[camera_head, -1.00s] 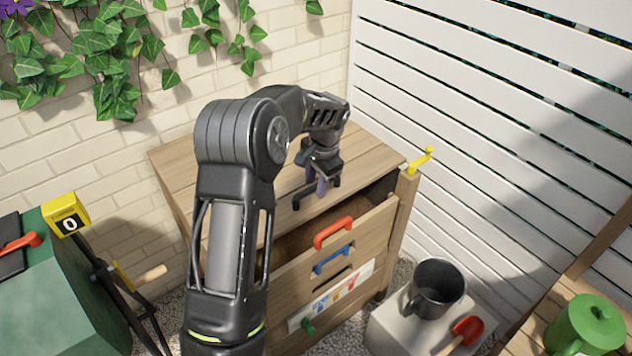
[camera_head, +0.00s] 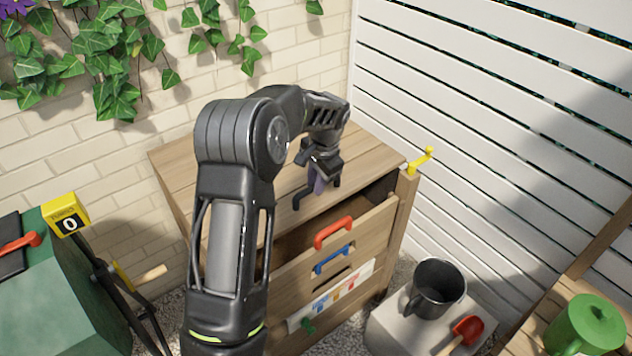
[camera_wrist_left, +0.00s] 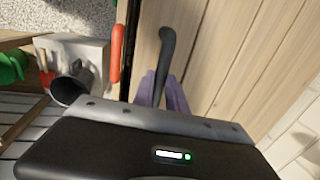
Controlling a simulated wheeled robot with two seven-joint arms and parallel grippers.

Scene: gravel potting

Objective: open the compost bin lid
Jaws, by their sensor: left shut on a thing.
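The compost bin is a wooden cabinet (camera_head: 345,255) in the middle of the head view. Its plank lid (camera_head: 190,160) lies across the top and looks down. A dark curved handle (camera_head: 299,200) sits at the lid's front edge; it also shows in the left wrist view (camera_wrist_left: 167,50). My left gripper (camera_head: 319,182) has purple fingers and is shut on this handle, with the handle between the fingertips in the left wrist view (camera_wrist_left: 161,90). My arm hides part of the bin's left side. My right gripper is not in view.
A yellow hook (camera_head: 421,161) stands on the right post. A dark mug (camera_head: 437,288) and red scoop (camera_head: 467,331) sit on a pale block.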

